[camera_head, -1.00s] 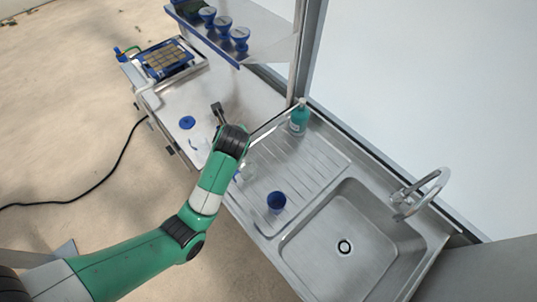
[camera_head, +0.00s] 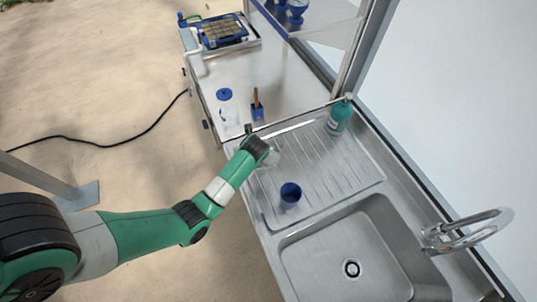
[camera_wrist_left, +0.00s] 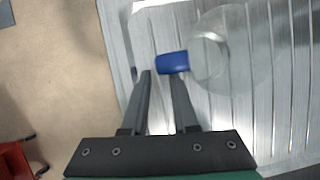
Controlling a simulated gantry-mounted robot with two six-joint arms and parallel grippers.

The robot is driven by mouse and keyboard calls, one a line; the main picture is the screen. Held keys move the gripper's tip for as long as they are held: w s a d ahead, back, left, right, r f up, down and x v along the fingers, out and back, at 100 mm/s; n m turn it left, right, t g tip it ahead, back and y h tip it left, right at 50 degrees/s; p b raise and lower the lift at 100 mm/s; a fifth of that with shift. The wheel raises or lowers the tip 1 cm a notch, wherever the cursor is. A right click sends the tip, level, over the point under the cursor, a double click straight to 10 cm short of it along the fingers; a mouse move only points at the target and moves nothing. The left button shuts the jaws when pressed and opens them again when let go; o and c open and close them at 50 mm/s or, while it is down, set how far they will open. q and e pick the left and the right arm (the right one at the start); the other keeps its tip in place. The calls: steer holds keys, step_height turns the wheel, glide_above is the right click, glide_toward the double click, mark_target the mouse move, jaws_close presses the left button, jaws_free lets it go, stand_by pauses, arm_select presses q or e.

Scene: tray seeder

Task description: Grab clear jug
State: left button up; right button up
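The clear jug (camera_wrist_left: 208,52) lies in the left wrist view on the ribbed steel drainboard, with its blue handle (camera_wrist_left: 172,62) facing my gripper. In the head view it is mostly hidden behind my arm's wrist. My left gripper (camera_wrist_left: 161,74) is open and empty. Its two fingertips are just short of the blue handle, with the right fingertip closest to it. In the head view the fingers are largely hidden by the wrist. My right gripper is in neither view.
A blue cup (camera_head: 290,194) stands on the drainboard beside the sink (camera_head: 335,250). A teal bottle (camera_head: 339,116) stands at the back edge, and a faucet (camera_head: 465,232) is at right. A blue holder (camera_head: 257,111) and blue disc (camera_head: 224,94) are on the steel table.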

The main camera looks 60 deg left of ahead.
arm_select(q)
steer(key=b+x, duration=0.2)
steer(key=x, duration=0.3)
steer(key=shift+f, duration=0.35)
steer(key=shift+c, duration=0.3)
jaws_close()
steer(key=shift+a, duration=0.1)
stand_by(0.6)
